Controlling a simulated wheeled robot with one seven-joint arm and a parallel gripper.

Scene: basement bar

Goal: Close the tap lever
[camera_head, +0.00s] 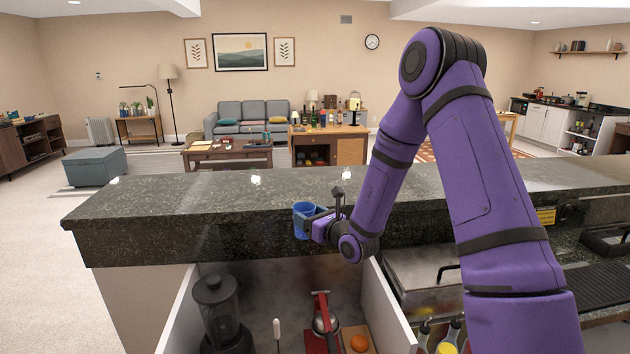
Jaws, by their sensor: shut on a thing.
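My gripper (308,226) is at the front edge of the dark stone counter. It is shut on a blue cup (302,210), which it holds upright against the view of the counter's front face. I cannot tell whether the cup touches the counter. A small dark upright piece shows just right of the cup above my wrist; I cannot tell whether it is part of my arm. No tap lever can be made out for certain. A yellow-and-black dispenser-like item (355,103) stands far off on a wooden cabinet, too small to show a lever.
The dark stone counter (150,205) runs across the middle, its top mostly bare. Below it, an open drawer (185,310) holds a blender (218,310), a red-handled tool (320,305) and an orange fruit (359,343). A metal sink-like unit (420,268) is to the right.

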